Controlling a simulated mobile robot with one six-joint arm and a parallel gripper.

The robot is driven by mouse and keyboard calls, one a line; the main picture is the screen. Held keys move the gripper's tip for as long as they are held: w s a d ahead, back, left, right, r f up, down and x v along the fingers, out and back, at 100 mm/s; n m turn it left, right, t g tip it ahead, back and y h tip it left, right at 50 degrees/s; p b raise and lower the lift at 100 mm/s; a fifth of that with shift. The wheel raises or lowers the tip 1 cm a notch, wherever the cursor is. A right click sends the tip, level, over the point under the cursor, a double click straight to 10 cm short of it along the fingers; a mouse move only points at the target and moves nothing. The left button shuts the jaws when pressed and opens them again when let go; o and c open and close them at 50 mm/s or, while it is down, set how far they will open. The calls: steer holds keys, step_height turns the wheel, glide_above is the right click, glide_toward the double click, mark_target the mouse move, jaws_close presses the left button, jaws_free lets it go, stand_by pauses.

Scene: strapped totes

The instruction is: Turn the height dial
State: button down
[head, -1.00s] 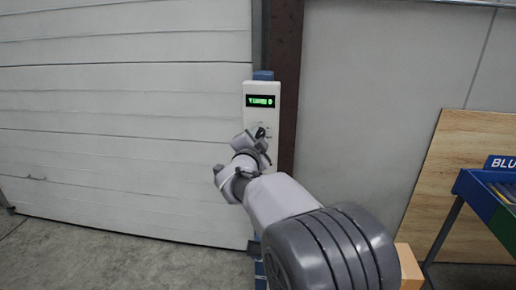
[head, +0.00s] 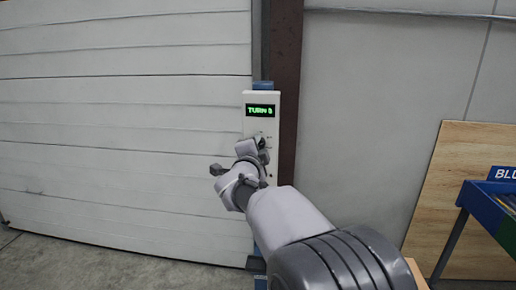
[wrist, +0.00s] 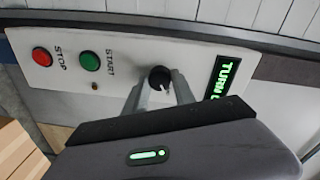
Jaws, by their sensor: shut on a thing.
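The height dial (wrist: 159,77) is a round black knob with a white mark, on a white control panel (wrist: 120,40). In the wrist view my gripper (wrist: 160,86) has one finger on each side of the dial and is shut on it. In the head view my gripper (head: 257,146) is at the panel (head: 262,98), below its green display (head: 260,111), and mostly covers the dial. The display reads "TURN" and a last character that I cannot read surely. It also shows, sideways, in the wrist view (wrist: 221,77).
The panel also has a red STOP button (wrist: 42,56), a green START button (wrist: 90,61) and a small brown light (wrist: 95,86). A white shutter door (head: 120,120) is left, a brown post (head: 285,90) just right. A blue rack (head: 490,200) stands far right.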

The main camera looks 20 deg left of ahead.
steer(key=c, duration=1)
jaws_free()
steer(key=shift+c, duration=0.2)
steer(key=f+p+v, duration=0.1)
steer(key=v, duration=1.6)
steer(key=shift+s+r, duration=0.25)
steer(key=shift+r, duration=0.25)
